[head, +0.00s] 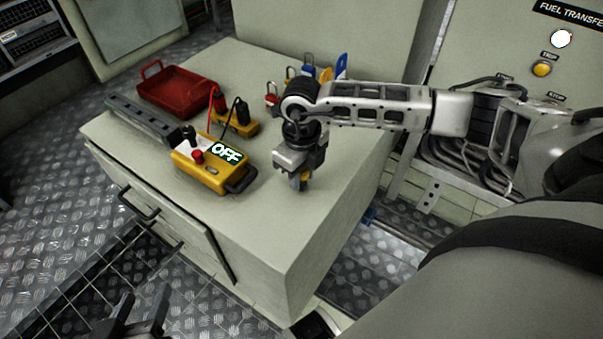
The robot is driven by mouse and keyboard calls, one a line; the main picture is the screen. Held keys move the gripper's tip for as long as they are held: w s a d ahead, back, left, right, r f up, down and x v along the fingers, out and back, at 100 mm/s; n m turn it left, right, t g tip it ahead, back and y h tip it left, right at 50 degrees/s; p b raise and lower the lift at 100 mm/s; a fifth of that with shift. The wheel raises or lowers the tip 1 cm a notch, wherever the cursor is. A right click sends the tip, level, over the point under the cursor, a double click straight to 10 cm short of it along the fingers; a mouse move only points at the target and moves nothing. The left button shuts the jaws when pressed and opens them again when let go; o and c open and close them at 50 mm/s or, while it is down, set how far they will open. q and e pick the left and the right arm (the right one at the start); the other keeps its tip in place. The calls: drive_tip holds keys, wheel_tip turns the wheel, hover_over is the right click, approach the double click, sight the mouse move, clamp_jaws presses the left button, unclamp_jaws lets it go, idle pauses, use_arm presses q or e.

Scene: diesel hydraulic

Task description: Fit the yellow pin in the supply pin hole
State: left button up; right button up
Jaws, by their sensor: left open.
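My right gripper (300,176) points down over the front right part of the cabinet top (255,220). A small yellow-orange piece, which looks like the yellow pin (304,178), shows between its fingers, and the jaws look shut on it. Most of the pin is hidden by the fingers. I cannot tell whether its lower end touches the top. My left gripper (137,318) is at the bottom left edge, open and empty, low in front of the cabinet and partly cut off. I cannot make out the supply pin hole in this view.
A fuel transfer panel (515,60) stands at right. The cabinet's front right top is clear.

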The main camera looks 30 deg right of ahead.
drive_tip(key=shift+r, duration=0.15)
drive_tip(key=shift+r+p, duration=1.25)
drive_tip(key=shift+r, duration=0.15)
drive_tip(key=shift+r+p, duration=1.6)
drive_tip(key=shift+r, duration=0.4)
